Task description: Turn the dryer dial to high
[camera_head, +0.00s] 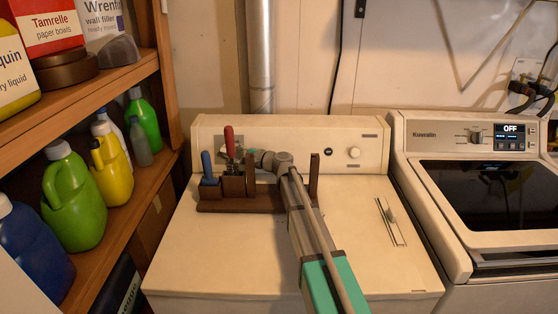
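The dryer (225,255) is the cream machine in the middle, with an upright back panel (300,133). A round white dial (353,152) sits on the right part of that panel; its marks are too small to read. My arm reaches from the lower right over the dryer top. My gripper (256,157) is at its far end, in front of the panel and left of the white dial, apart from it. The gripper's fingers are small and partly hidden behind the wooden rack, so whether they are open or shut does not show.
A dark wooden rack (240,207) with a red-handled tool (229,141) and a blue-handled tool (207,165) stands on the dryer top beside my gripper. A washer (500,190) with a display reading OFF stands right. Shelves (145,190) with bottles stand left.

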